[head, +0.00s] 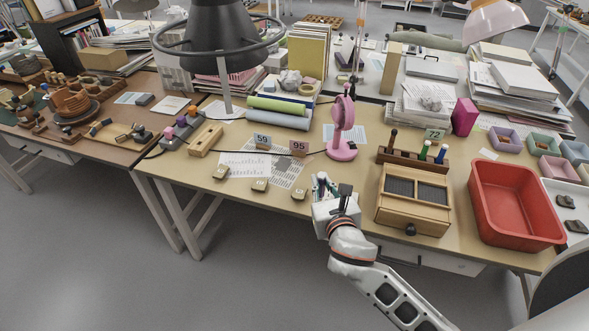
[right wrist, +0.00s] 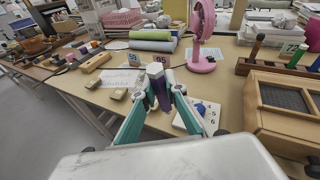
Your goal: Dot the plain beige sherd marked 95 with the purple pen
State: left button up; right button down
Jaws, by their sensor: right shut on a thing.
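My right gripper (head: 325,184) is over the table's front edge, shut on the purple pen (right wrist: 160,92), which stands between the fingers in the right wrist view with a pale hexagonal end up. A card marked 95 (head: 299,147) and a card marked 59 (head: 262,141) stand at the back of printed sheets. I cannot make out a plain beige sherd by the 95 card for certain. My left gripper is not in view.
A pink fan (head: 342,130) stands behind my gripper. A wooden drawer box (head: 414,213) and a pen rack (head: 412,160) with green and blue pens are at right, then a red tub (head: 512,205). A white numbered board (right wrist: 190,121) lies below the pen.

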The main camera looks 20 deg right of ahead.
jog(key=w+a+n+t, duration=0.1)
jog(key=w+a, duration=0.3)
jog(key=w, duration=0.3)
pick_arm(q)
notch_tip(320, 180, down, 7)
jog(key=b, duration=0.8)
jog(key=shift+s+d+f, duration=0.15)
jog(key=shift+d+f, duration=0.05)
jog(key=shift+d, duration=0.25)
pick_arm(e)
notch_tip(320, 180, down, 6)
jog(key=w, duration=0.1)
jog(key=shift+a+f+t, duration=0.2)
jog(key=shift+a+t, duration=0.05)
jog(key=shift+t, duration=0.05)
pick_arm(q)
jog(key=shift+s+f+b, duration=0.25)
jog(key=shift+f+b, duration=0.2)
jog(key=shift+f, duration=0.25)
pick_arm(e)
jog(key=shift+f, duration=0.8)
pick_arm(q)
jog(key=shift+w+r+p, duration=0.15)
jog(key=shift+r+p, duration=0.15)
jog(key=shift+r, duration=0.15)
pick_arm(e)
jog(key=shift+f, duration=0.15)
dwell(1.0)
